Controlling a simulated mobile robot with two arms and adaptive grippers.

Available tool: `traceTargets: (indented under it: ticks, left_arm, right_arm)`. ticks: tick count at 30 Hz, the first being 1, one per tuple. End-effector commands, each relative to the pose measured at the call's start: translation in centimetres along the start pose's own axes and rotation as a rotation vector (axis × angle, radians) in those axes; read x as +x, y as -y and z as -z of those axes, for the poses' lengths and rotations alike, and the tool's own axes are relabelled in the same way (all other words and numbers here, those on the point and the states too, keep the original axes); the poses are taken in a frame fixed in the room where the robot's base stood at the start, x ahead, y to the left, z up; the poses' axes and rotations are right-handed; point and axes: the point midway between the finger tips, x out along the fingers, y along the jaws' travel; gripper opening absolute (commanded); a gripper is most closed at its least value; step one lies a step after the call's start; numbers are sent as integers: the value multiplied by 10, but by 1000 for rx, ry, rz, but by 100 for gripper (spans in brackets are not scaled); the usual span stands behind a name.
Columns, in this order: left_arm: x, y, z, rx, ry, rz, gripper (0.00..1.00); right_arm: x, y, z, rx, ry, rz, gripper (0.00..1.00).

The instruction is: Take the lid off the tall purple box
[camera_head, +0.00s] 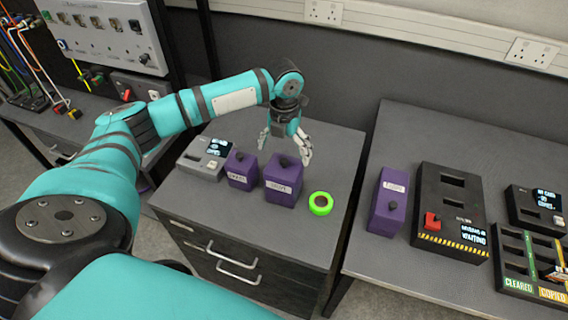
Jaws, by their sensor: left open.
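Three purple boxes with black knobs are in the head view. A smaller one (242,171) and a bigger one (283,181) stand side by side on the dark cabinet. The third (387,205) is on the right-hand table and looks longer in the picture. Their labels are too small to read surely, and I cannot tell for certain which is the tall one. My left gripper (285,146) is open and empty, pointing down just above and behind the bigger cabinet box, apart from its knob (284,161). My right gripper is not in view.
A grey device (205,158) with a small screen stands left of the boxes. A bright green ring (321,203) lies at their right. A black panel (449,210) with a red switch and a black tray (527,262) occupy the right table. A gap separates cabinet and table.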

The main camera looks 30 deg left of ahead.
Motion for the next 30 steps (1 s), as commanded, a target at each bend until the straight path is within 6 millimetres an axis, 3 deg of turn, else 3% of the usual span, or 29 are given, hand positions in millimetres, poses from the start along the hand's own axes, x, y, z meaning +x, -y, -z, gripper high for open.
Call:
traceTargets:
  ticks: [5,12,21,30]
  left_arm:
    - [13,-1,-2,0,-2,-1,100]
    - [48,-2,-4,1,-1,0,100]
    - [54,-2,-5,2,2,0,100]
    - [54,-2,-5,1,2,0,61]
  right_arm:
    - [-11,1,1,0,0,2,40]
    - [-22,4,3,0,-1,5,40]
    - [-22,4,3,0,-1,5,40]
    - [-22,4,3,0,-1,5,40]
